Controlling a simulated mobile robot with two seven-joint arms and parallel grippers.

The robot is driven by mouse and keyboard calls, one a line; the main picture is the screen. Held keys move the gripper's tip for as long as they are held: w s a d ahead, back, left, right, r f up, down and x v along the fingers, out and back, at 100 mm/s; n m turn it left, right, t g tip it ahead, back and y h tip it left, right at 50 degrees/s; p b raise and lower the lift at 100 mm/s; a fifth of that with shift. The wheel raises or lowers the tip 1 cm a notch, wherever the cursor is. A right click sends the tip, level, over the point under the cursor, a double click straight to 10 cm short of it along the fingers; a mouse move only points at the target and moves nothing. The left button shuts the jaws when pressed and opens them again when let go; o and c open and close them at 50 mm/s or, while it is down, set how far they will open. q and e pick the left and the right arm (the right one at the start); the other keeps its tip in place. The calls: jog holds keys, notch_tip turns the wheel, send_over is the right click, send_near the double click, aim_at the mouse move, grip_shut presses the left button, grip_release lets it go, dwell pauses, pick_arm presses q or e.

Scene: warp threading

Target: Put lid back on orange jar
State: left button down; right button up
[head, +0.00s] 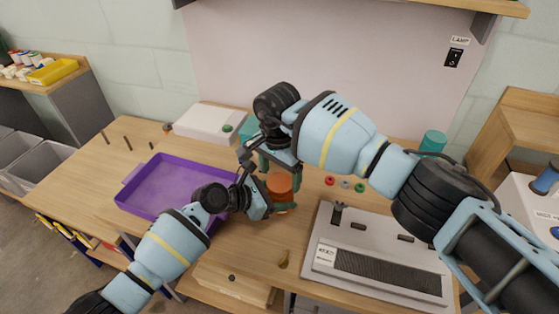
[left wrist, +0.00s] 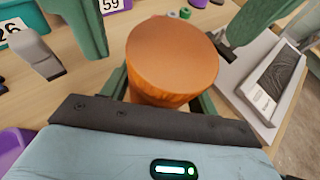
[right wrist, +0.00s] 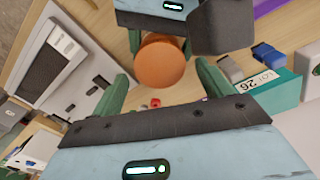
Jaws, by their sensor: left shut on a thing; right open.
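The orange jar (head: 280,184) stands upright near the middle of the table. In the left wrist view the jar (left wrist: 172,60) shows a flat, round orange top; it also shows in the right wrist view (right wrist: 161,62). The top looks like a lid sitting level on the jar, but I cannot tell whether it is seated. No separate lid shows elsewhere. My left gripper (head: 270,207) is shut on the jar's side, low down. My right gripper (head: 268,164) is open above and behind the jar; its green fingers (right wrist: 162,90) are spread, apart from the jar.
A purple tray (head: 165,184) lies to the left and a grey device (head: 385,255) to the right. Small coloured rings (head: 345,184) lie behind the device. A white box (head: 208,122) and a teal container (head: 433,141) stand at the back.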

jog(key=shift+f, duration=0.9)
jog(key=c, duration=1)
jog(key=m, duration=1.2)
jog(key=shift+m, duration=0.4)
jog(key=o, duration=1.1)
